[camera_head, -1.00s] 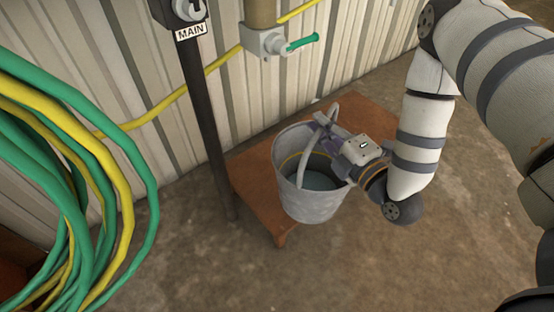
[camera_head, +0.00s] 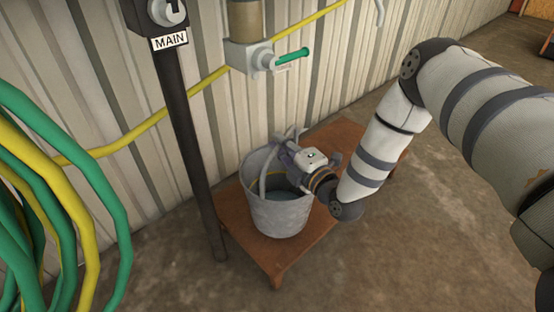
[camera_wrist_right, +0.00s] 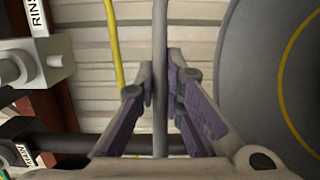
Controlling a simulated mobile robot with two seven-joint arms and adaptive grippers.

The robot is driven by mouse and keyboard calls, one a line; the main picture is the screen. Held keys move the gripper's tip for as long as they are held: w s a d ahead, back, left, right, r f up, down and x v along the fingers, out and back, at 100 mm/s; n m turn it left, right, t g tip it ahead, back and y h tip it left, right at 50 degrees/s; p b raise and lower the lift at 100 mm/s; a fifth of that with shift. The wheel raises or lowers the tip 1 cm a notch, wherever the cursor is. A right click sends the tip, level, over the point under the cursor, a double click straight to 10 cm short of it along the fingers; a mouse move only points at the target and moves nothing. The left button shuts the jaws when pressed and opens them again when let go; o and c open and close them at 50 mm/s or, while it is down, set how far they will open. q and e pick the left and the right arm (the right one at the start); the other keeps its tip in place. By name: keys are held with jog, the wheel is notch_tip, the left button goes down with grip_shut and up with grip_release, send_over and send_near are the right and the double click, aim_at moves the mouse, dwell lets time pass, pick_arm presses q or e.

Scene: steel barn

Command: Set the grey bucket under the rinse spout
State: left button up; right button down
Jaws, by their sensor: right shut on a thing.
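The grey bucket (camera_head: 280,215) is upright at the left part of a low wooden stand (camera_head: 330,228) against the wall; I cannot tell whether its base touches the stand. Its inside looks greyish blue, with a yellow ring. My right gripper (camera_head: 292,160) is shut on the bucket's handle (camera_head: 263,178). In the right wrist view, the handle (camera_wrist_right: 160,75) runs between the purple-padded fingers (camera_wrist_right: 160,110), and the bucket (camera_wrist_right: 245,85) is at the right. My left gripper is out of view.
A valve box (camera_head: 250,57) with a green lever (camera_head: 292,57) is on the wall above the bucket. A dark post (camera_head: 185,130) marked MAIN (camera_head: 170,41) stands left of the stand. Green and yellow hoses (camera_head: 75,205) hang at the left. The stand's right part is clear.

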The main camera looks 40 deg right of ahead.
jog(key=shift+w+f, duration=0.15)
jog(key=shift+w, duration=0.05)
jog(key=shift+w+f+b, duration=0.15)
jog(key=shift+f+b, duration=0.4)
jog(key=shift+f, duration=0.4)
jog(key=shift+w+f+b, duration=0.1)
jog(key=shift+f+b, duration=0.4)
jog(key=shift+f, duration=0.45)
jog(key=c, duration=1.7)
grip_release()
